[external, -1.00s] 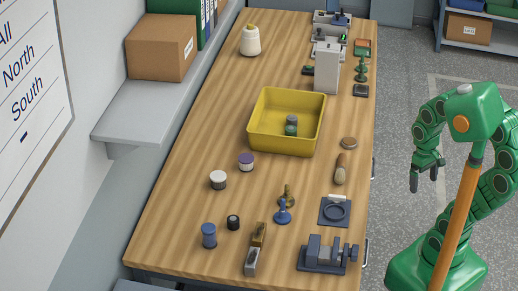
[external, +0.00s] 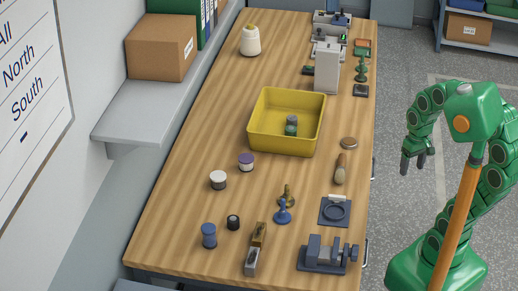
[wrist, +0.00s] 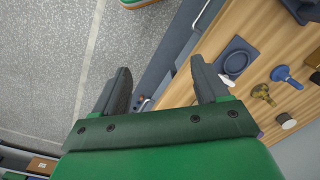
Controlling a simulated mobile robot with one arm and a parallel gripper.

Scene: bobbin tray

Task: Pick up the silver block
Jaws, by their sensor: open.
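The silver block (external: 251,262) lies near the front edge of the wooden table in the external view, just in front of a brass-coloured block (external: 259,234). I cannot make out the silver block in the wrist view. My gripper (external: 414,167) is open and empty, hanging off the right side of the table, well away from the block. In the wrist view, my gripper (wrist: 160,76) shows its two dark fingers apart with nothing between them.
A grey vise (external: 322,254) stands right of the silver block, with a dark ring plate (external: 335,212) behind it. A blue stamp-like piece (external: 282,214), a black spool (external: 233,222) and a blue spool (external: 209,236) are nearby. A yellow bin (external: 262,140) sits farther back.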

